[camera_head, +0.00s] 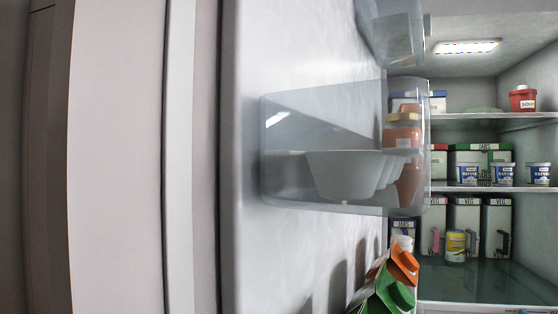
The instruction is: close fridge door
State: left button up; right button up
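The fridge door (310,245) stands open and fills the left and middle of the head view. Its inner side faces me, with a clear plastic door shelf (290,170) on it. The lit fridge interior (480,275) shows at the right, behind the door shelf. Neither my left nor my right gripper shows in the view. The door's handle is not visible.
Green and orange cartons (392,290) show at the bottom. Fridge shelves (490,187) hold white tubs (502,173), boxes (465,215), a yellow can (455,246) and a red pot (522,100).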

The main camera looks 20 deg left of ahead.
aim_at(203, 156)
jog(key=j+z, duration=0.45)
jog(key=j, duration=0.3)
jog(key=j+z, duration=0.45)
jog(key=j, duration=0.35)
jog(key=k+l, duration=0.05)
